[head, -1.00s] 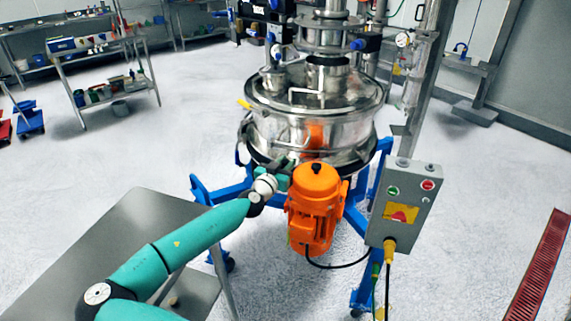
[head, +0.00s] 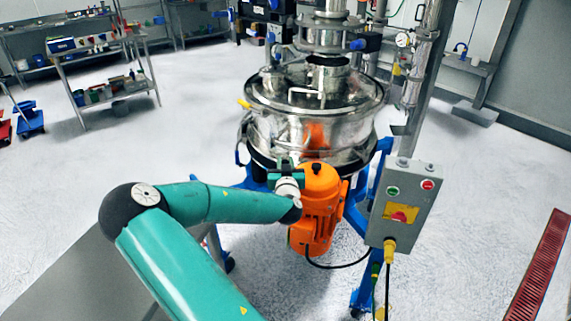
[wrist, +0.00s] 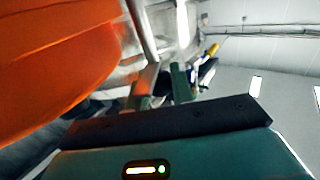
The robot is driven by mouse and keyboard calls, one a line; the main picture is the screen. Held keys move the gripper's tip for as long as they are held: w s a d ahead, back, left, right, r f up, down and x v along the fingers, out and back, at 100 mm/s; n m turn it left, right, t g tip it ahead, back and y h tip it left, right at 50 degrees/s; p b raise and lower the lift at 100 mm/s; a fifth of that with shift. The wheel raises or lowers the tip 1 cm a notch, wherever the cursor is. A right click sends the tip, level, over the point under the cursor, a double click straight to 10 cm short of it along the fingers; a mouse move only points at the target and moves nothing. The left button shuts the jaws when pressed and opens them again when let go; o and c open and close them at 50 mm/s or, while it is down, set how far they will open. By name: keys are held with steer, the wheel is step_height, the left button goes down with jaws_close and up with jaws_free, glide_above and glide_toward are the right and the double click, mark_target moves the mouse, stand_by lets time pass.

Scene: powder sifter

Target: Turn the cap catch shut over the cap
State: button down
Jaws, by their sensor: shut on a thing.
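The round steel sifter (head: 275,128) stands in the middle of the head view. My gripper (head: 286,165) is at its lower front, just left of the orange motor (head: 320,195), and looks small and partly hidden by my wrist. In the wrist view my gripper's fingers (wrist: 163,84) point up toward the sifter. They are shut on a narrow grey metal part (wrist: 145,35) running up from between them. I cannot tell whether this part is the cap catch. The cap cannot be made out in either view.
The orange motor housing (wrist: 50,55) fills the left of the wrist view, close beside my gripper. Blue frame legs (head: 355,220) stand under the sifter. A grey control box (head: 404,212) with cables is at right. A grey table (head: 75,275) is at lower left.

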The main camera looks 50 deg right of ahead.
steer(key=shift+s+d+r+n+t+y, duration=0.1)
steer(key=shift+r+n+t+y, duration=0.05)
steer(key=shift+n+t+y, duration=1.95)
steer(key=shift+y, duration=0.7)
steer(key=c, duration=1.3)
jaws_free()
steer(key=shift+o, duration=0.2)
steer(key=v, duration=1.3)
steer(key=shift+s+a+f, duration=0.25)
steer(key=shift+s, duration=0.05)
